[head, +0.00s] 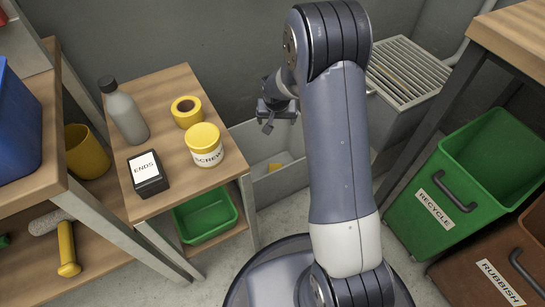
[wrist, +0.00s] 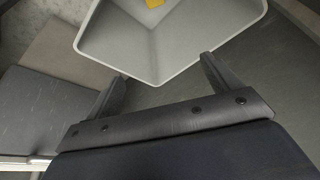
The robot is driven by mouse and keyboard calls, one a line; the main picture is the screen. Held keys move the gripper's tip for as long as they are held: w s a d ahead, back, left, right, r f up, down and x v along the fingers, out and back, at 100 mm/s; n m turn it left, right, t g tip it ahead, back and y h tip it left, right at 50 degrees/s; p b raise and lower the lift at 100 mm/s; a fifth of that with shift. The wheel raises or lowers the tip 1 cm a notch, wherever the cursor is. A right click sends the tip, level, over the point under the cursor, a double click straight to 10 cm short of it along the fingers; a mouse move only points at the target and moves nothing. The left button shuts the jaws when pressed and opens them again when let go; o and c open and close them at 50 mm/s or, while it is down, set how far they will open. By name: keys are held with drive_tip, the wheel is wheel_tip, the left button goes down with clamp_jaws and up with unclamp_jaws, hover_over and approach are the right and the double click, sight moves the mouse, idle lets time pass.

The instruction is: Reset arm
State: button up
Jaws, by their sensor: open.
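My gripper (head: 267,114) is at the end of my raised, folded arm in the head view, above and in front of a grey bin (head: 275,185) by the wall. In the wrist view my gripper (wrist: 165,85) has its two fingers spread well apart with nothing between them. The grey bin (wrist: 185,75) shows at the top of that view, with a small yellow thing (wrist: 154,3) inside it. The same yellow thing (head: 274,167) is partly visible in the head view; I cannot tell what it is.
A wooden side table (head: 180,191) at left holds a grey bottle (head: 124,112), yellow tape roll (head: 187,111), SCREWS jar (head: 205,147) and ENDS box (head: 147,174). A green tray (head: 206,215) is below. At right stand a green RECYCLE bin (head: 445,183) and brown RUBBISH bin (head: 488,268).

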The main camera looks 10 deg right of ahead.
drive_tip(key=a+b+x, duration=0.1)
drive_tip(key=b+x, duration=0.3)
drive_tip(key=x, duration=0.7)
wheel_tip(320, 180, up, 6)
drive_tip(key=d+p, duration=0.1)
drive_tip(key=p, duration=0.2)
drive_tip(key=shift+f, duration=0.15)
